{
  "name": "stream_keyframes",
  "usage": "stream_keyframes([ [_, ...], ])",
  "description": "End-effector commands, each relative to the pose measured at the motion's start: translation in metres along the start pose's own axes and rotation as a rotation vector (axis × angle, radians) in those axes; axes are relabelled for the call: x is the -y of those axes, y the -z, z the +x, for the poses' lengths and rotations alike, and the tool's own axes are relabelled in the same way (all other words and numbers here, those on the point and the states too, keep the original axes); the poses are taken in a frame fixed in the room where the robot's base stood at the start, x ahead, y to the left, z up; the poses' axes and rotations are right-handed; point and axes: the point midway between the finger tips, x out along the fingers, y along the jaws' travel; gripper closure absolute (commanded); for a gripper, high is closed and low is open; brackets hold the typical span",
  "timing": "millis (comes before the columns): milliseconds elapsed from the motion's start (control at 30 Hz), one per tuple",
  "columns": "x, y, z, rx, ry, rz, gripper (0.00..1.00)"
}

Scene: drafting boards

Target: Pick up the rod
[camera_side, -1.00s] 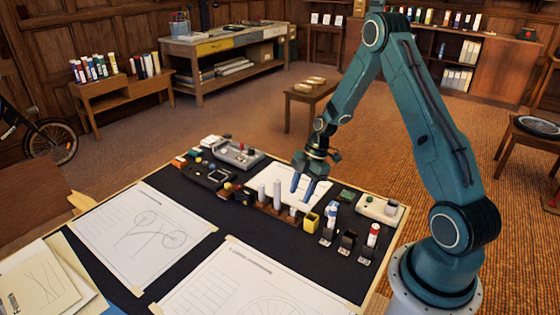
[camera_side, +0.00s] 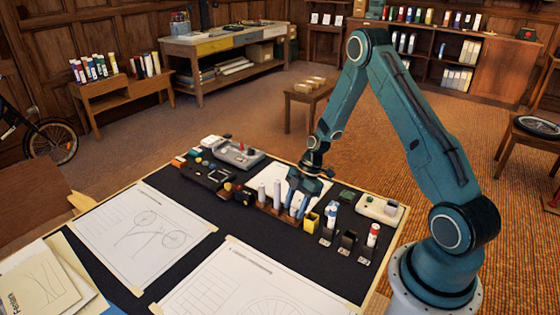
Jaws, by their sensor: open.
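Pale upright rods stand in a brown wooden rack (camera_side: 270,208) on the dark board. Two of them, a left rod (camera_side: 262,192) and a middle rod (camera_side: 277,194), stand clear of my gripper. A shorter pale piece (camera_side: 293,211) shows at the rack's right end, partly covered by a finger. My gripper (camera_side: 304,206) points down with its blue fingers apart, low at that right end. I cannot tell whether anything is between the fingers, or which piece the task calls the rod.
A yellow cup (camera_side: 311,222) stands close to the right of my gripper. Past it are a white-and-blue bottle (camera_side: 330,215) and a red-capped tube (camera_side: 373,234) in holders. Small devices crowd the left. Drawing sheets (camera_side: 142,232) lie flat in front.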

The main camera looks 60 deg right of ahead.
Motion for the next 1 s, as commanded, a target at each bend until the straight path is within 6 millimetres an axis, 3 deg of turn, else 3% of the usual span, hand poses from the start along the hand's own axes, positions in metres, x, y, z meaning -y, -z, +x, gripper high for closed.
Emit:
stream_keyframes([
  [300,-0.0001,0.0000,-0.0004,0.000,0.000,0.000,0.55],
  [533,-0.0001,-0.0001,-0.0005,0.000,0.000,0.000,0.99],
  [1000,-0.0005,0.0015,-0.0043,0.000,-0.002,0.000,1.00],
])
